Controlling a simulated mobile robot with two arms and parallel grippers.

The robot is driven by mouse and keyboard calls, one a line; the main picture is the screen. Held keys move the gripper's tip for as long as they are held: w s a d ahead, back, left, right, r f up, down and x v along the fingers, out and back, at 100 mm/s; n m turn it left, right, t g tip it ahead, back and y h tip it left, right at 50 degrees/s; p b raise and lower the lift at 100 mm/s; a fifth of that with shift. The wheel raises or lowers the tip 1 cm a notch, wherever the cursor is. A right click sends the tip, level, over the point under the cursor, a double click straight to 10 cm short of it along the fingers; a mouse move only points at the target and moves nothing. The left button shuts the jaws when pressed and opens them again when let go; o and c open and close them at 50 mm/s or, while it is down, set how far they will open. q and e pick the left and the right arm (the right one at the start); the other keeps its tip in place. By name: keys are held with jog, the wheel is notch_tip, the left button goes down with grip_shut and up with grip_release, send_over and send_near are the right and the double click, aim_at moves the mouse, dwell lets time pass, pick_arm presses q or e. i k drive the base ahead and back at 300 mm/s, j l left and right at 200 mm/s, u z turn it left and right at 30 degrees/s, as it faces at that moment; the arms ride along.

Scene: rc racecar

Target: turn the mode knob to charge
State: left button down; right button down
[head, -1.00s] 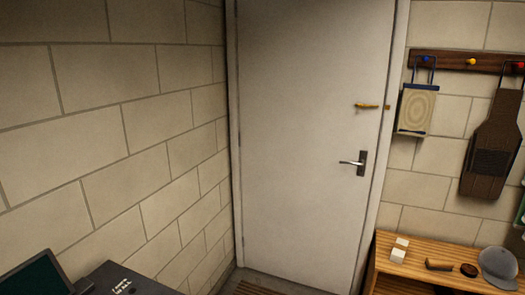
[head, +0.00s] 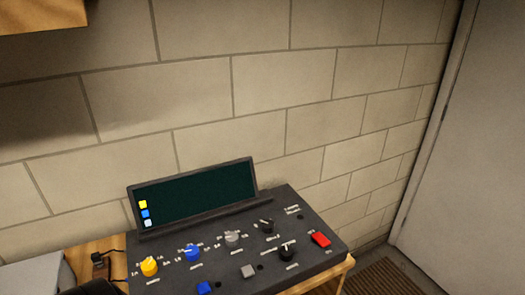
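A dark control box (head: 215,272) with a tilted screen (head: 195,196) stands on a wooden table against the block wall. Its top carries a yellow knob (head: 149,266), a blue knob (head: 192,253), a grey knob (head: 232,238) and two black knobs, one further back (head: 265,226) and one nearer (head: 286,252). The white labels around them are too small to read, so I cannot tell which is the mode knob or where it points. Neither of my grippers is in view.
A red button (head: 320,240), a grey button (head: 249,271) and a blue button (head: 205,287) are on the box. A wooden shelf edge (head: 45,15) hangs at upper left. The door (head: 468,170) and a slatted floor mat (head: 385,278) are at right.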

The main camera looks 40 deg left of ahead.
aim_at(287, 253)
jog(key=u, duration=1.5)
